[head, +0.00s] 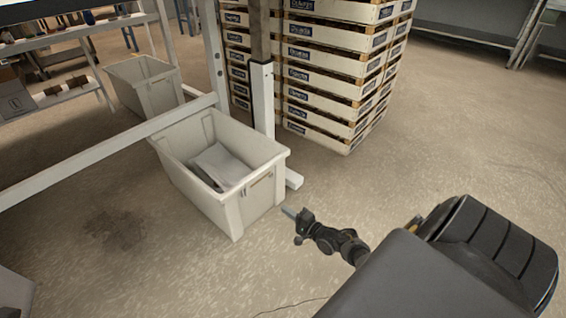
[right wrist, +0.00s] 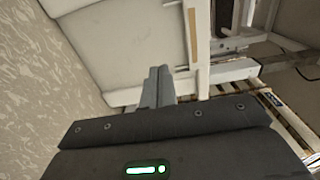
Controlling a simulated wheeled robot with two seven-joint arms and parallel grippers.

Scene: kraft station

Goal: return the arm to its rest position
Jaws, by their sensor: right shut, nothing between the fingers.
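My right gripper (head: 291,213) is at the middle of the head view, at the end of my right arm, which comes in from the lower right. It is beside the near right corner of a grey crate (head: 238,213), outside it. In the right wrist view the fingers (right wrist: 157,86) are together with nothing between them. The crate's outer wall (right wrist: 125,45) fills the area behind them. I cannot tell whether the fingertips touch the crate. My left gripper is not in view.
The crate holds a pale flat item (head: 220,163). A white rail (head: 105,153) and a post (head: 262,100) stand beside it. A stack of crates (head: 325,75) rises behind. A second grey bin (head: 150,88) stands at the back left. Open floor (head: 450,150) lies to the right.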

